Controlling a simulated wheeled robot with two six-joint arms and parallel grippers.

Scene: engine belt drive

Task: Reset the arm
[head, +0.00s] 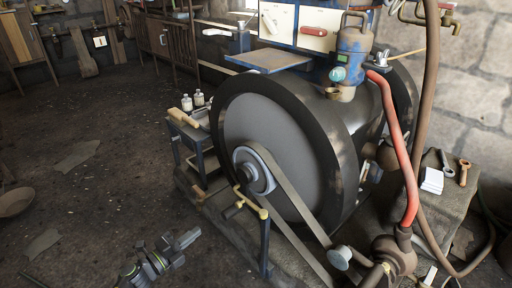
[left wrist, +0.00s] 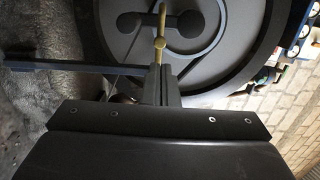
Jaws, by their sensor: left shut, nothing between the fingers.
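My left gripper (head: 184,240) is low in the head view, above the dark floor and left of the engine. In the left wrist view its fingers (left wrist: 158,72) are together with nothing between them. The large engine drum (head: 265,145) stands right of the gripper, with a belt (head: 290,215) running down from its hub pulley (head: 252,172). A brass crank handle (head: 242,200) sits on a blue post between gripper and drum. In the left wrist view the brass handle (left wrist: 160,22) lies beyond the fingertips, apparently apart from them. My right gripper is not in view.
A small blue bench (head: 190,130) with bottles (head: 193,101) stands behind the gripper. A red pipe (head: 397,145) and a hose run down at the right. A side table (head: 440,205) holds tools. The floor (head: 90,215) at left is mostly clear.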

